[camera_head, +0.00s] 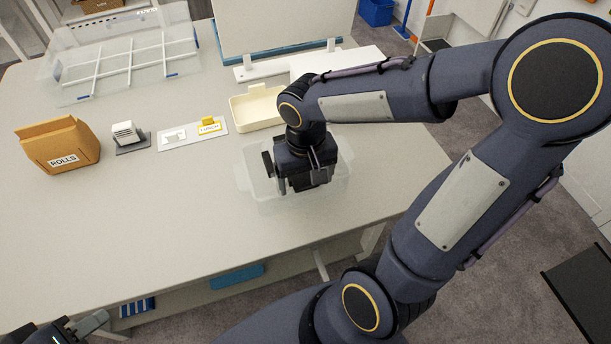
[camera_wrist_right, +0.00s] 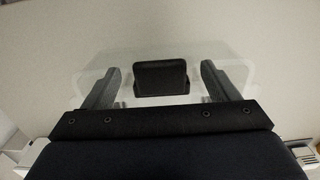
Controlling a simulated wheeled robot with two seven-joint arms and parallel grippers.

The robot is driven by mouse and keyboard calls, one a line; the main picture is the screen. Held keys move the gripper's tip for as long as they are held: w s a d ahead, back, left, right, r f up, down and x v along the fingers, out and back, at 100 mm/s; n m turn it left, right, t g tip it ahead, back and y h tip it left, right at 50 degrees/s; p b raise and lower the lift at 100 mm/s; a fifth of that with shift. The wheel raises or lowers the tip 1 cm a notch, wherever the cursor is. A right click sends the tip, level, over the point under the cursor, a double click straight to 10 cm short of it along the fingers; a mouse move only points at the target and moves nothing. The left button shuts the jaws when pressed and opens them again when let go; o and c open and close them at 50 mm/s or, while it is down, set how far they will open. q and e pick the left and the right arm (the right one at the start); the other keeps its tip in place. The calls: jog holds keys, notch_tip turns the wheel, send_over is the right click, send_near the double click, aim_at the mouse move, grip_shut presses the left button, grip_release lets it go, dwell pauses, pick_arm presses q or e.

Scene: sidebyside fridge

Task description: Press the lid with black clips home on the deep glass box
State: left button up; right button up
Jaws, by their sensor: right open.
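A clear box with a transparent top (camera_head: 336,178) stands on the table under my right gripper. I cannot separate the lid from the deep glass box or tell how they sit together. In the right wrist view a black clip (camera_wrist_right: 162,78) shows at the middle of the clear piece (camera_wrist_right: 240,75). My right gripper (camera_head: 301,184) points down over the box, open, its fingers either side of the clip; contact cannot be told. My left gripper (camera_head: 84,326) is at the bottom left corner, away from the box and partly cut off.
A cream tray (camera_head: 246,110) stands just behind the box. A sign card (camera_head: 190,134), a small grey-white item (camera_head: 127,136) and a paper bag marked ROLLS (camera_head: 58,146) stand to the left. A large clear divided tray (camera_head: 120,62) lies at the back. The front left tabletop is clear.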

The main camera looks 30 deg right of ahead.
jog(key=shift+r, duration=3.95)
jog(key=s+a+n+t+y, duration=0.1)
jog(key=s+a+t+y, duration=0.1)
jog(key=s+t, duration=0.3)
jog(key=shift+s+a+f+t+y, duration=0.25)
jog(key=shift+s+y, duration=0.65)
jog(key=shift+s, duration=1.2)
